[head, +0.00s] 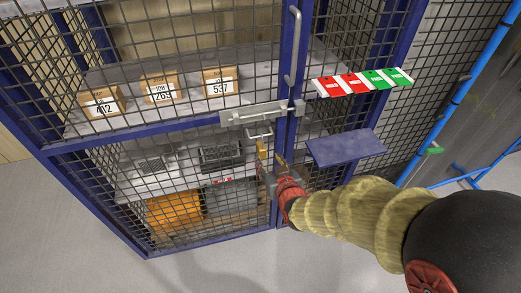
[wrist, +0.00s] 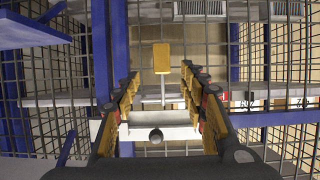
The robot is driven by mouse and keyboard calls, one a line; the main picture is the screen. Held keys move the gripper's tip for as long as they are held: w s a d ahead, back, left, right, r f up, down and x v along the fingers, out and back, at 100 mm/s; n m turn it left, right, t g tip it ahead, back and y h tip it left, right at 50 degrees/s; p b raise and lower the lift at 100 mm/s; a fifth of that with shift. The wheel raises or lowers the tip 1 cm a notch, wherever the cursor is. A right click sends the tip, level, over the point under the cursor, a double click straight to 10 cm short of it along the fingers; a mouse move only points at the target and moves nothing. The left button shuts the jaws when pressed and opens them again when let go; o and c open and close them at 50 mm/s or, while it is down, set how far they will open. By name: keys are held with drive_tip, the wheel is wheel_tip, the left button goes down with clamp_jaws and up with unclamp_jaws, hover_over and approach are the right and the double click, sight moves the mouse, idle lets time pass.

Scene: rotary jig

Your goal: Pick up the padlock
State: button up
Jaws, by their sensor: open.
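The padlock (head: 262,150) has a small yellow body and hangs by its metal shackle below the hasp (head: 255,113) on the blue-framed mesh cage door. In the wrist view the padlock's yellow body (wrist: 162,57) lies beyond and between my fingertips, with its thin shackle running toward the pale hasp bar (wrist: 160,131). My gripper (head: 271,165) is just below and right of the padlock in the head view. In the wrist view my gripper (wrist: 161,84) is open, a finger on each side, with nothing held. Contact with the padlock does not show.
Cardboard boxes (head: 161,88) stand on the cage's upper shelf; an orange bin (head: 174,211) and grey crates are below. A blue plate (head: 345,147) and red and green tags (head: 362,82) sit right of the door. A vertical handle (head: 294,45) rises above the hasp.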

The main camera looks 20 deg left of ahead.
sight(263, 154)
drive_tip(key=b+x, duration=0.1)
drive_tip(key=x, duration=0.2)
drive_tip(key=b+x, duration=0.1)
drive_tip(key=x, duration=0.3)
drive_tip(key=shift+s+a+f+b, duration=0.1)
drive_tip(key=shift+s+f+b, duration=0.15)
drive_tip(key=shift+b, duration=0.1)
drive_tip(key=shift+w+a+f, duration=0.1)
drive_tip(key=shift+w+a, duration=0.1)
drive_tip(key=shift+w, duration=0.25)
drive_tip(key=c, duration=0.3)
drive_tip(key=c, duration=0.7)
clamp_jaws()
